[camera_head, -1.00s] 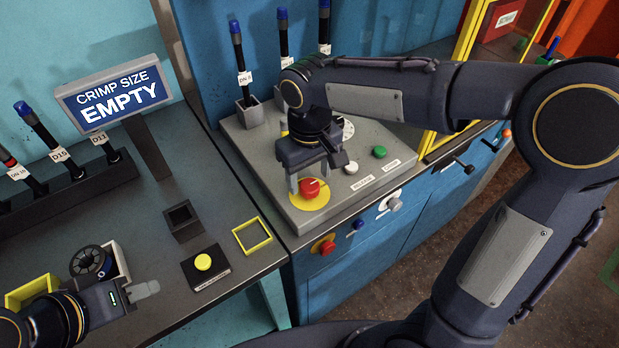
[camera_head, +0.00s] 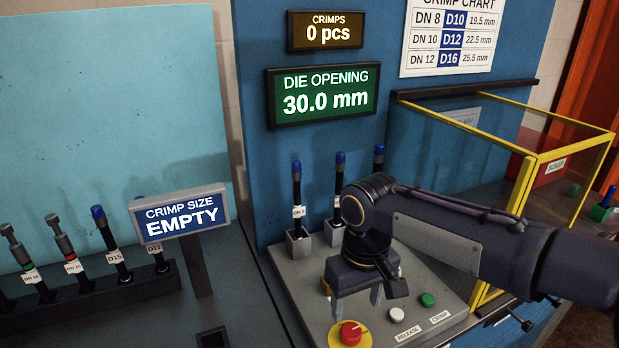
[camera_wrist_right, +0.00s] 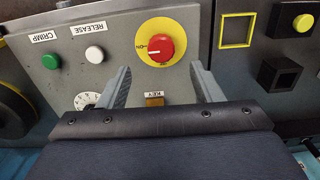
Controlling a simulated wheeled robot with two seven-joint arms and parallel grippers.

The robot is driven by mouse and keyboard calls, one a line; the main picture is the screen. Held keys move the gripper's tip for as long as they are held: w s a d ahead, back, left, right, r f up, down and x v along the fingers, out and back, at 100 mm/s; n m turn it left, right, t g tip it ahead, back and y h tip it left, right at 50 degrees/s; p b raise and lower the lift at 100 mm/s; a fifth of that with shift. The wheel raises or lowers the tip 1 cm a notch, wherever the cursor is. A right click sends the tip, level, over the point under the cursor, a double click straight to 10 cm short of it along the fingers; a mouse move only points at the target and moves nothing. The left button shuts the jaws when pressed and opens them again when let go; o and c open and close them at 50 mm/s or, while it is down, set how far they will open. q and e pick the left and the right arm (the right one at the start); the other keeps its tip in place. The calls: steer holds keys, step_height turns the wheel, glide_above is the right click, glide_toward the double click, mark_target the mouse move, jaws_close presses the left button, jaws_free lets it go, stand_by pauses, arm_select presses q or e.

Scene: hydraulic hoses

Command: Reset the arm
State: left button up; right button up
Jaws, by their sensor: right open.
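My right gripper (camera_head: 356,300) is open and empty above the grey control panel (camera_head: 315,310), pointing down. Below its fingertips is a red rotary knob (camera_head: 350,333) on a round yellow plate. The right wrist view shows my two fingers (camera_wrist_right: 160,75) spread, with the red knob (camera_wrist_right: 160,46) between and beyond their tips, marked "ON". The fingers look apart from the knob. My left gripper is outside the head view.
A green button (camera_head: 428,299) and a white button (camera_head: 397,314) sit right of the knob. Hoses (camera_head: 297,185) with blue ends stand in holders behind my gripper. A yellow-framed guard (camera_head: 525,190) is at the right. The sign (camera_head: 181,214) reads "CRIMP SIZE EMPTY".

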steer(key=s+d+f+m+t+y, duration=0.1)
steer(key=s+d, duration=0.3)
steer(key=s, duration=0.4)
steer(key=s+d+f+m+t+y, duration=0.2)
steer(key=s+d+f+m+t, duration=0.1)
steer(key=s, duration=0.5)
steer(key=shift+s+d+f+m+t+y, duration=0.2)
steer(key=shift+d+f+m+t+y, duration=0.1)
steer(key=shift+d+m+t, duration=0.65)
steer(key=shift+d+n, duration=0.1)
steer(key=shift+n, duration=0.15)
